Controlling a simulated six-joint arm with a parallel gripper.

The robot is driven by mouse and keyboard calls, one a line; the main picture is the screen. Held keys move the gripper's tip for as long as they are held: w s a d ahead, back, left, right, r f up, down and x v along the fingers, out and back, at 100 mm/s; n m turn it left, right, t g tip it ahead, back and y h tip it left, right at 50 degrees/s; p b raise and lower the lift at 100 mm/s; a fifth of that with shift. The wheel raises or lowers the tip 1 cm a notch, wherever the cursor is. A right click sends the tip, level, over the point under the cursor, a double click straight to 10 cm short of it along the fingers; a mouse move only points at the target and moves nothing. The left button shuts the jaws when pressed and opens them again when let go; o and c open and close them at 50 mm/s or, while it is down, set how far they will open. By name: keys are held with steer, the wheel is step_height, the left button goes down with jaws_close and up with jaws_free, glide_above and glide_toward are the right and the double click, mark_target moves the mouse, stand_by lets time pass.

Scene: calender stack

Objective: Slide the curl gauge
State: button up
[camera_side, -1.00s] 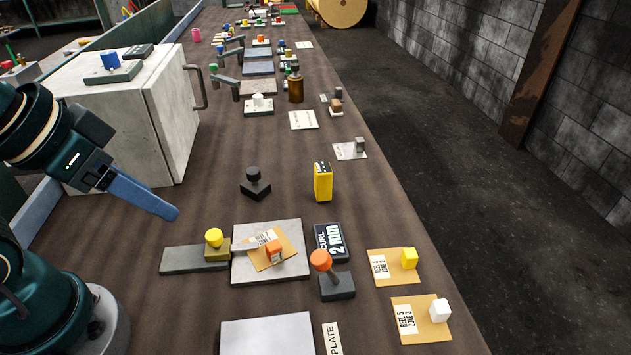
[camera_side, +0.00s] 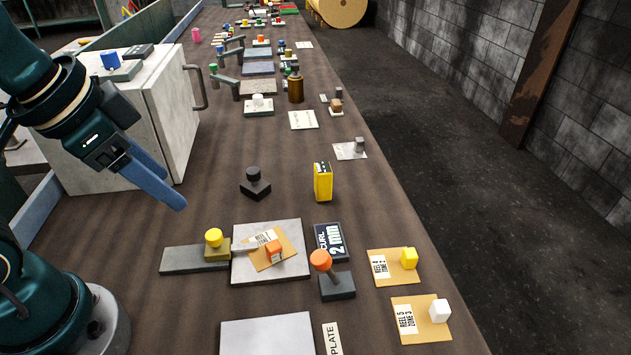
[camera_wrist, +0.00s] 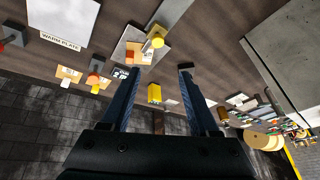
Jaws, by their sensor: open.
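The curl gauge looks to be the grey sliding piece (camera_side: 195,260) with a yellow knob (camera_side: 214,238) on an olive block, at the left edge of a pale plate (camera_side: 267,274). A thin pointer from the block reaches toward a tan sample card (camera_side: 285,248) with an orange knob on that plate. A black display reading "CURL 2 mm" (camera_side: 329,242) stands at the plate's right. My gripper (camera_side: 168,190) is open and empty, in the air up and left of the yellow knob. In the wrist view its fingers (camera_wrist: 157,85) are spread, with the yellow knob (camera_wrist: 157,42) beyond them.
A grey cabinet (camera_side: 160,125) with a handle stands at the left. A yellow box (camera_side: 322,181) and a black knobbed block (camera_side: 255,184) stand behind the plate. An orange-topped lever (camera_side: 337,284) and two tan cards (camera_side: 393,266) are at right. Bare table lies around the yellow box.

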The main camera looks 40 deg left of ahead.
mark_target(213, 234)
steer(key=w+f+m+g, duration=0.1)
steer(key=f, duration=0.1)
steer(key=w+f+m+g, duration=0.1)
steer(key=w+f, duration=0.1)
steer(key=w+f+m+g, duration=0.1)
steer(key=f+g, duration=0.1)
steer(key=shift+w, duration=0.4)
step_height(213, 234, down, 2)
steer(key=shift+s+g, duration=0.1)
steer(key=shift+g, duration=0.3)
steer(key=shift+f, duration=2.1)
jaws_close()
steer(key=shift+d, duration=0.1)
